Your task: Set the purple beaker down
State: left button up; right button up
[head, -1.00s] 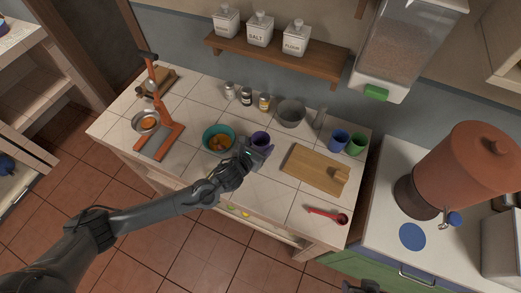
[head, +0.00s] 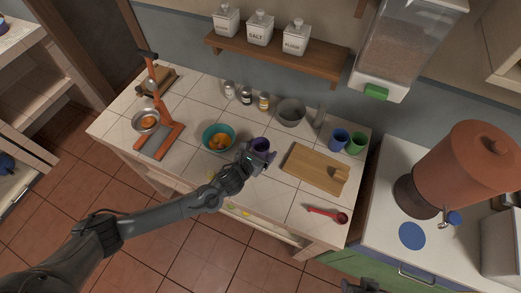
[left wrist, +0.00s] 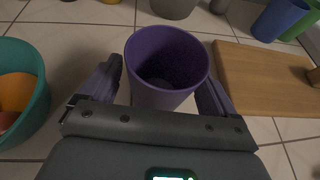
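The purple beaker (head: 260,144) is upright, over the front middle of the tiled counter, right of the teal bowl (head: 207,145). My left gripper (head: 261,157) is at its near side. In the left wrist view the beaker (left wrist: 166,68) sits between the two fingers of my left gripper (left wrist: 161,78), which close on its sides. Its inside looks dark and empty. Its base is hidden, so I cannot tell whether it touches the tiles. A dark part of my right arm (head: 362,286) shows at the bottom edge of the head view; its fingers are not clear.
The wooden cutting board (head: 310,170) lies to the right, with a red ladle (head: 325,215) in front. The grey bowl (head: 291,112) and small jars stand behind. Blue (head: 338,139) and green (head: 356,143) cups are at the back right. An orange stand (head: 165,135) is left.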

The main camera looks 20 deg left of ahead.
pick_arm(q)
jog(key=shift+r, duration=0.15)
